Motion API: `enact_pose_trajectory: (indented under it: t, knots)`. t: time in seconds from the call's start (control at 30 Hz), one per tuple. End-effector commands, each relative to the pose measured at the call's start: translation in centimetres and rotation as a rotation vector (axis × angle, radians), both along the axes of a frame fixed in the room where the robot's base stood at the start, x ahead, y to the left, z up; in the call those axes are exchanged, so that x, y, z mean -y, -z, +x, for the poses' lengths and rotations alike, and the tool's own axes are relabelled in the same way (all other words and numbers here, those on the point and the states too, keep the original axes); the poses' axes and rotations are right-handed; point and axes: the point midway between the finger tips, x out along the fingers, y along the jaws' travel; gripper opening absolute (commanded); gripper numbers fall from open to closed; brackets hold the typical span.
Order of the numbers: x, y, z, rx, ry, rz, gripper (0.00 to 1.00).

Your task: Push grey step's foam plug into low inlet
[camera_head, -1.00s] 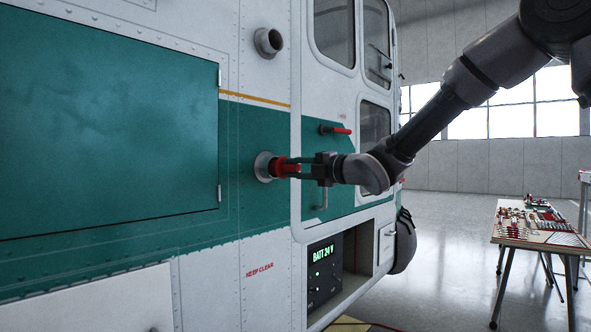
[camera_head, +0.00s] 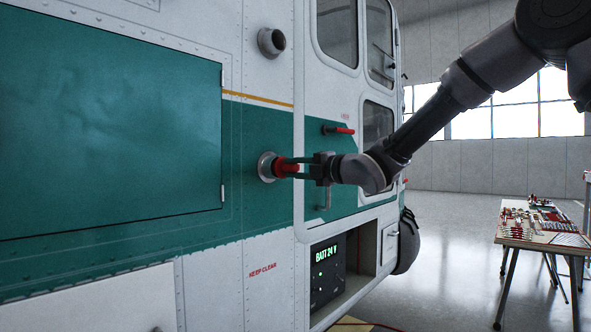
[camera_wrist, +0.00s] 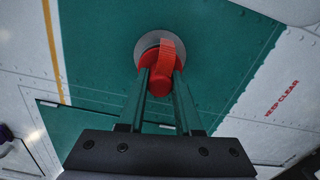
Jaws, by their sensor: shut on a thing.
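The red foam plug (camera_head: 284,167) is at the low inlet (camera_head: 265,167), a round grey-rimmed opening in the green band of the helicopter's side. My gripper (camera_head: 291,168) is shut on the plug and reaches it from the right. In the wrist view the plug (camera_wrist: 160,72) is between the finger ends, in front of the inlet's grey ring (camera_wrist: 148,42). Part of the plug sits within the ring; how deep it goes cannot be told. The upper inlet (camera_head: 271,42) is a similar ring, with a dark opening. No grey step is clearly seen.
A red door handle (camera_head: 338,130) sticks out right of the inlet, above my gripper. An open bay with a "BATT 24 V" panel (camera_head: 327,270) is below. A table (camera_head: 547,237) with small parts stands at the far right, with open floor between.

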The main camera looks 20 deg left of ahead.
Motion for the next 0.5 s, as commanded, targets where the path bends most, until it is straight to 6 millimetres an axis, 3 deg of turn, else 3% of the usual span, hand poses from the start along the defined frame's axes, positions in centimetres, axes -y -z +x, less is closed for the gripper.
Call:
enact_pose_trajectory:
  t: [0.5]
  knots:
    - [-0.77, -0.01, 0.29, 0.001, -0.001, 0.0, 0.0]
